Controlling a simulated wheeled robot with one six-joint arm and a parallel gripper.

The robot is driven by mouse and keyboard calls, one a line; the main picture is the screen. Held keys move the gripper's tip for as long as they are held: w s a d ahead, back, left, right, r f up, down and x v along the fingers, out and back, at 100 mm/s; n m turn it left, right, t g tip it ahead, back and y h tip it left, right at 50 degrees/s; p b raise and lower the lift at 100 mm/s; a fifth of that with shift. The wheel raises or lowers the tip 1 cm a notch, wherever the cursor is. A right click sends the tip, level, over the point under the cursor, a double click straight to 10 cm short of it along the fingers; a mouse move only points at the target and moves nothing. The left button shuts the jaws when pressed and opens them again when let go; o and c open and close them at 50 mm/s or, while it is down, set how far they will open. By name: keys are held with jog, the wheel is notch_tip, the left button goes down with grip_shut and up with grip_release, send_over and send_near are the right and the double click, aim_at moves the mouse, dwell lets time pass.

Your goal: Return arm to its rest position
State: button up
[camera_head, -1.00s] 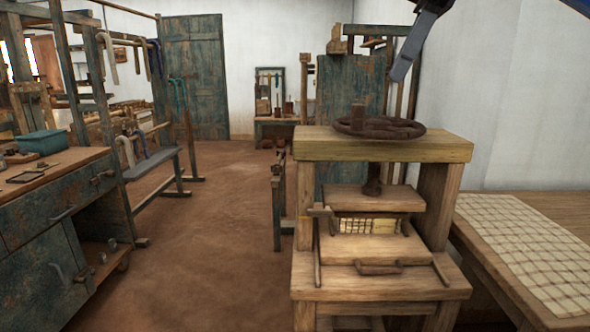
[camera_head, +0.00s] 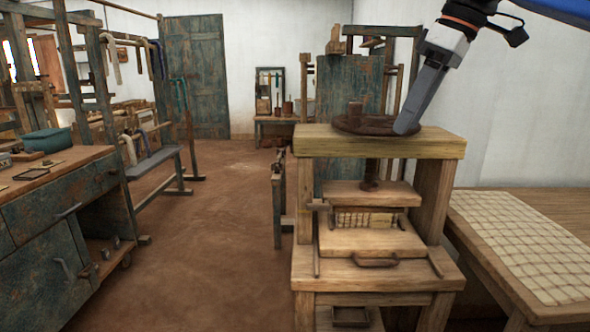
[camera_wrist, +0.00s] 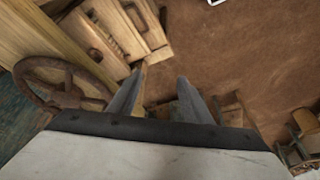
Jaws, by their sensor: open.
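My gripper (camera_head: 408,126) hangs at the upper right in the head view, fingers pointing down and left. Its tip overlaps the right side of the rusty press handwheel (camera_head: 372,122) in the picture; I cannot tell from this view whether they touch. In the wrist view, the two fingers of my gripper (camera_wrist: 155,82) stand apart with nothing between them. There, the handwheel (camera_wrist: 62,92) lies to the left of the fingers, apart from them, and brown floor shows beyond.
The wooden press (camera_head: 440,200) stands in front. A table with a checked cloth (camera_head: 520,240) is at the right. A workbench (camera_head: 60,210) with a teal basin (camera_head: 46,140) stands at the left, near a loom frame (camera_head: 160,160). The brown floor (camera_head: 215,230) between is clear.

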jog(key=s+d+f+m+t+h, duration=0.1)
jog(key=s+f, duration=0.4)
jog(key=f, duration=0.8)
jog(key=s+d+f+m+h, duration=0.1)
jog(key=s+d+f+m, duration=0.3)
jog(key=f, duration=0.8)
jog(key=s+d+f+m+t+h, duration=0.1)
jog(key=s+d+f+m, duration=0.2)
jog(key=f, duration=1)
jog(key=s+m, duration=0.2)
jog(key=s, duration=0.2)
jog(key=shift+s+f+m+t+h, duration=0.2)
jog(key=shift+f+m+t+h, duration=0.1)
notch_tip(320, 180, up, 52)
jog(key=n+g+y, duration=0.1)
jog(key=n+y, duration=0.1)
jog(key=n, duration=0.4)
send_over(358, 104)
jog(key=s+d, duration=0.3)
jog(key=s, duration=0.2)
jog(key=x, duration=1.7)
jog(key=shift+w+a, duration=0.15)
jog(key=shift+a, duration=0.1)
